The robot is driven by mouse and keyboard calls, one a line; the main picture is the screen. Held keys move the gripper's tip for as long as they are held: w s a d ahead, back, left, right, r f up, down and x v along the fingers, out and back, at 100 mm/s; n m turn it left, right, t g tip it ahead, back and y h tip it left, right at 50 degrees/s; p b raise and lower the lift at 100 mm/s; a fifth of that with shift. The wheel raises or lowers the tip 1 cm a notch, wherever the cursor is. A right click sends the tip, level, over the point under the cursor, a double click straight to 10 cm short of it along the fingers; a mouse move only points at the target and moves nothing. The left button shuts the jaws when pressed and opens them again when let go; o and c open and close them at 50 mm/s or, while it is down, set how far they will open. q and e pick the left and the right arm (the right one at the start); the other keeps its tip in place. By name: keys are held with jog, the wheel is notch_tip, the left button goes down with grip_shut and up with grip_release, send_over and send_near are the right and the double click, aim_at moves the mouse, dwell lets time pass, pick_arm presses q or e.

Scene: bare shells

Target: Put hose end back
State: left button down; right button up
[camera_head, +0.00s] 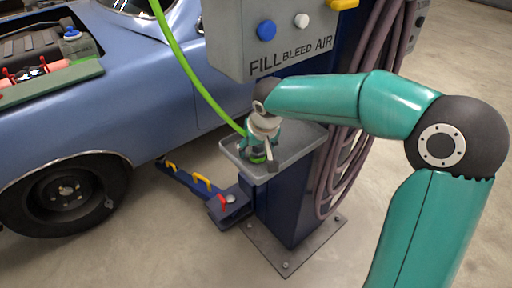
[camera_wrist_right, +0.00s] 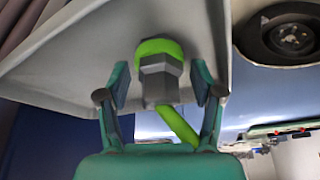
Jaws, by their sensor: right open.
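The bright green hose (camera_head: 178,52) hangs from above and runs down to the small grey tray (camera_head: 302,137) on the blue pedestal. Its end shows in the right wrist view as a grey hex fitting with a green tip (camera_wrist_right: 159,72). My right gripper (camera_head: 259,155) is over the tray, at the hose end. In the right wrist view its two fingers are apart, one on each side of the fitting, with gaps visible. The tray surface (camera_wrist_right: 75,62) lies behind the fitting; I cannot tell whether they touch. My left gripper is out of view.
A blue floor jack (camera_head: 215,200) lies beside the pedestal.

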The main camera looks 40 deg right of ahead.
aim_at(260, 155)
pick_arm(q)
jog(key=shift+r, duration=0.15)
pick_arm(e)
jog(key=v, duration=0.7)
jog(key=shift+r, duration=0.35)
